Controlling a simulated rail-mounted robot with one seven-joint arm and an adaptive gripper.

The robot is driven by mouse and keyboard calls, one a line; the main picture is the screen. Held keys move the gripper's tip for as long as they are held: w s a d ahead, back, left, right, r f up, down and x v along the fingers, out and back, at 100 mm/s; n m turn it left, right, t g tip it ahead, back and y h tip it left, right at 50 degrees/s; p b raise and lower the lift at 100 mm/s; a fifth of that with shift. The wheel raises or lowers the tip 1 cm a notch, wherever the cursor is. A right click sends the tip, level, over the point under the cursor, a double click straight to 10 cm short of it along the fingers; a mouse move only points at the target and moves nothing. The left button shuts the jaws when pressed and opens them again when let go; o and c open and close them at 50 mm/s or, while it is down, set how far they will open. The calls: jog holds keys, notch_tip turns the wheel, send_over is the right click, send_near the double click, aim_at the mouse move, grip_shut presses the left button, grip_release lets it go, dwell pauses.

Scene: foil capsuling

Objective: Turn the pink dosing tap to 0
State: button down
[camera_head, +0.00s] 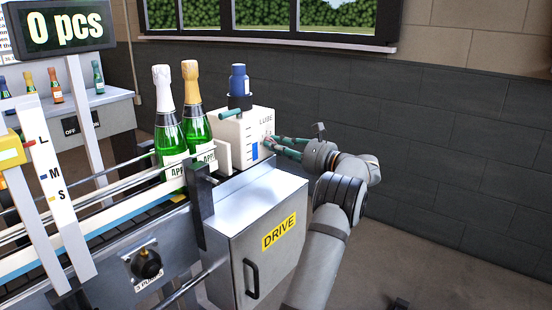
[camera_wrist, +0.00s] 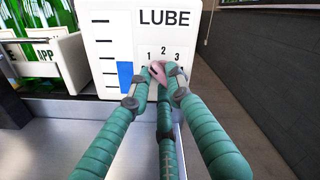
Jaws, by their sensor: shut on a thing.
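The pink dosing tap (camera_wrist: 158,77) sits on the front of the white LUBE box (camera_head: 232,135), below a dial plate whose numbers 1, 2 and 3 show in the wrist view. The 0 mark cannot be made out; fingers cover part of the plate. My gripper (camera_wrist: 159,80) has green fingers and is shut on the tap, covering much of it. In the head view my gripper (camera_head: 268,143) reaches the box's right face from the right, and the tap is hardly visible there. The way the tap points is hard to tell.
A blue-capped bottle (camera_head: 239,80) stands on top of the LUBE box. Two green bottles (camera_head: 168,130) stand on the conveyor to its left. The DRIVE cabinet (camera_head: 235,235) is below. A dark wall (camera_head: 440,140) lies behind; the floor at right looks mostly free.

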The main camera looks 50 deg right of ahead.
jog(key=n+b, duration=0.4)
jog(key=shift+d+f+n+b, duration=0.1)
jog(key=shift+f+n+b, duration=0.2)
jog(key=n+b, duration=0.3)
jog(key=n, duration=0.1)
jog(key=shift+d+r, duration=0.1)
jog(key=shift+r, duration=0.05)
jog(key=shift+n, duration=0.3)
jog(key=c, duration=1.7)
grip_release()
jog(key=shift+r, duration=0.1)
jog(key=shift+o, duration=0.6)
jog(key=shift+s, duration=0.1)
jog(key=s, duration=1.2)
